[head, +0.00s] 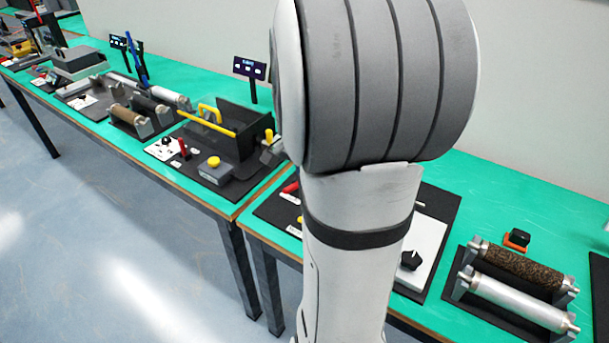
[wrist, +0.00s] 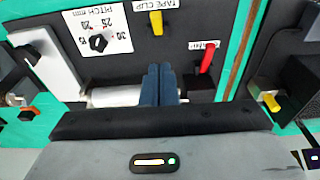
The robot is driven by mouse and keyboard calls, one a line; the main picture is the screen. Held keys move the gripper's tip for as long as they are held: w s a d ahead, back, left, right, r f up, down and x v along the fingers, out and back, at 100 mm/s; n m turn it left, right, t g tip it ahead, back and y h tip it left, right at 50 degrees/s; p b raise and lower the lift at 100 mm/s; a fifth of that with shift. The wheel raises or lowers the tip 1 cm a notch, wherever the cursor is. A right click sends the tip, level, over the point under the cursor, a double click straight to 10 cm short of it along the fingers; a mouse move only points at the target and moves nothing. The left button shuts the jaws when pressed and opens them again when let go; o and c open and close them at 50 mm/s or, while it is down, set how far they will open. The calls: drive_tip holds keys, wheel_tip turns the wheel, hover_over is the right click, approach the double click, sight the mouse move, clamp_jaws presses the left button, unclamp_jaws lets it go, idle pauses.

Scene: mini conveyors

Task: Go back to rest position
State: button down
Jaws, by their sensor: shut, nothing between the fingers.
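My gripper (wrist: 160,75) shows in the wrist view as two dark blue-grey fingers pressed together, with nothing between them. It is over a dark station panel that has a white dial plate marked PITCH mm (wrist: 104,27), a yellow tape clip (wrist: 156,23) and a red handle (wrist: 207,58). A pale roller (wrist: 117,96) lies just left of the fingers. I cannot tell whether the fingers touch anything. In the head view my arm fills the middle and the gripper is hidden.
A green bench (head: 546,190) runs along the wall. Right of my arm is a stand with a brown roller (head: 518,266) and a silver roller (head: 517,301). The blue-grey floor (head: 110,240) in front is clear.

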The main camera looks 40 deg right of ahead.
idle(0.3)
drive_tip(key=s+a+r+n+t+y, duration=0.1)
drive_tip(key=s+a+n, duration=0.3)
drive_tip(key=a+n, duration=0.3)
drive_tip(key=s+a+r+n+t, duration=0.1)
drive_tip(key=s+a+n, duration=0.4)
drive_tip(key=a, duration=0.8)
drive_tip(key=shift+s+r+n+y, duration=0.15)
drive_tip(key=shift+r+n+y, duration=0.25)
drive_tip(key=shift+r+n, duration=0.45)
drive_tip(key=shift+f, duration=0.2)
